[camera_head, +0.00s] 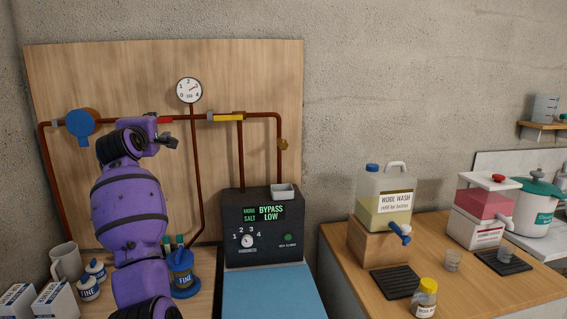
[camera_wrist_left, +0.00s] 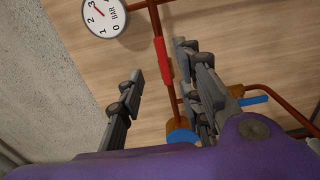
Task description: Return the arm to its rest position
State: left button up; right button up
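My left arm is purple and rises in front of the pipe board in the head view. My left gripper (camera_head: 168,142) is dark grey and is held up by the upper pipe, just below a red lever (camera_head: 165,120). In the left wrist view its two fingers (camera_wrist_left: 160,62) are spread apart with nothing held between them. The red lever (camera_wrist_left: 161,60) shows in the gap beyond the fingers; whether a finger touches it I cannot tell. My right gripper is in neither view.
The wooden board (camera_head: 110,75) carries copper pipes, a gauge (camera_head: 189,90), a blue round part (camera_head: 80,122) and a yellow lever (camera_head: 228,117). A dark control box (camera_head: 262,255) stands right of my arm. Bottles (camera_head: 88,288) and a mug (camera_head: 66,262) stand left of it.

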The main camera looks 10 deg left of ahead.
pick_arm(q)
notch_tip(320, 180, up, 4)
jog(key=d+m+t, duration=0.1)
jog(key=m, duration=0.3)
jog(key=s+d+f+m, duration=0.2)
jog(key=d+f+m, duration=0.4)
jog(key=s+d+f+m+g+h, duration=0.1)
jog(key=s+d+f+m, duration=0.35)
jog(key=f, duration=0.75)
jog(key=s+d+f+m+h+p, duration=0.1)
jog(key=s+d+f+m+h, duration=0.25)
jog(key=f, duration=0.85)
jog(key=s+d+f+m+g, duration=0.1)
jog(key=s+d+f+m, duration=0.4)
jog(key=f, duration=0.7)
jog(key=s+d+f+g+h, duration=0.1)
jog(key=s+d+f+g, duration=0.3)
jog(key=s+f, duration=1.4)
jog(key=s+d+f+g, duration=0.1)
jog(key=s+f, duration=0.2)
jog(key=s, duration=0.5)
jog(key=s+d+f+g, duration=0.1)
jog(key=s+f, duration=0.2)
jog(key=s, duration=0.6)
jog(key=s+d+f+n+g+p, duration=0.1)
jog(key=s+f, duration=0.2)
jog(key=s, duration=0.5)
jog(key=shift+s+d+f+g, duration=0.3)
jog(key=shift+s+d, duration=0.1)
